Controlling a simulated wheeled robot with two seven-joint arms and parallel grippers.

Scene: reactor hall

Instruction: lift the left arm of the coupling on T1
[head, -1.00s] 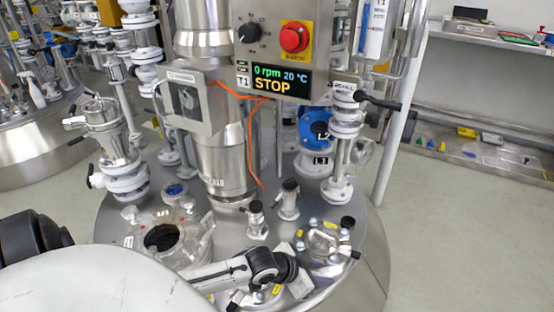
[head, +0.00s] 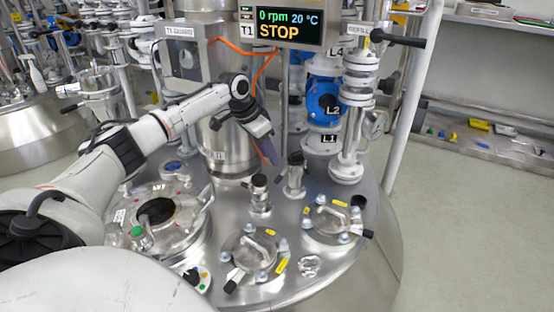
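The reactor T1 carries its tag on the display box (head: 247,31), which reads STOP, 0 rpm and 20 °C. On its steel lid (head: 215,265) stand two short fittings with dark tops, one nearer (head: 260,196) and one farther right (head: 295,175). I cannot tell for sure which is the coupling, and I cannot make out its arms. My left gripper (head: 268,152) points down and right, above and behind the nearer fitting, in front of the steel column. It appears apart from both fittings. Its finger gap is not clear from this side. My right gripper is not in view.
A valve stack (head: 357,95) with a black handle rises at the right. An orange cable (head: 264,68) hangs behind my gripper. Floor at right is clear.

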